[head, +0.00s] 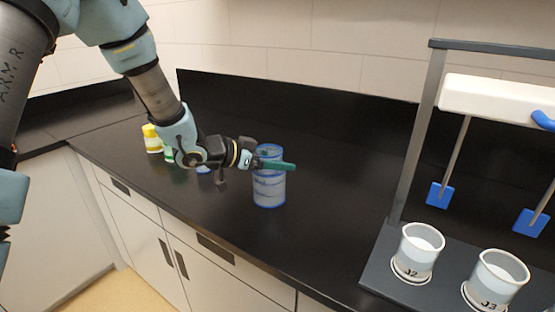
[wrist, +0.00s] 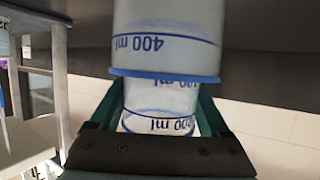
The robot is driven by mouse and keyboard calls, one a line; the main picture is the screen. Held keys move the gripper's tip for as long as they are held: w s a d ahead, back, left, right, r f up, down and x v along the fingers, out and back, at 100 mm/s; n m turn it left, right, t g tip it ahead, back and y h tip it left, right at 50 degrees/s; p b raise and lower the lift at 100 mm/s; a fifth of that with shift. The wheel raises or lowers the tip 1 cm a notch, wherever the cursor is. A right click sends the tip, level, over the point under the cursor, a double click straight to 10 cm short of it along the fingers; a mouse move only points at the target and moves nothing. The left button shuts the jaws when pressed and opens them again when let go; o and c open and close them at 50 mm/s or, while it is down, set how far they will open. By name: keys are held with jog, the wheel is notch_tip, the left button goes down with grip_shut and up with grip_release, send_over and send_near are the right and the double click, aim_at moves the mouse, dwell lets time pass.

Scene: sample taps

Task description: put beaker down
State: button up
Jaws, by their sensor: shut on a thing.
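My gripper (head: 274,164) is at the middle of the counter, its green fingers closed around a clear beaker (head: 270,150) with blue lines. In the wrist view this beaker (wrist: 160,105) sits between the fingers, its lettering upside down. A wider blue-ringed part marked 400 ml (wrist: 167,40) overlaps it there, and a blue-ringed part (head: 269,190) shows below the fingers in the head view. I cannot tell whether this is a second beaker or part of the held one. Contact with the counter is also unclear.
The black counter (head: 330,220) is clear right of the beaker. A stand (head: 402,140) with blue paddles holds white beakers J2 (head: 416,254) and J3 (head: 494,283) at right. A yellow-capped bottle (head: 153,142) and other small containers are left, behind my arm. The counter's front edge is close.

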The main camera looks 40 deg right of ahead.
jog(key=shift+f, duration=0.15)
jog(key=o, duration=1.2)
jog(key=shift+c, duration=0.2)
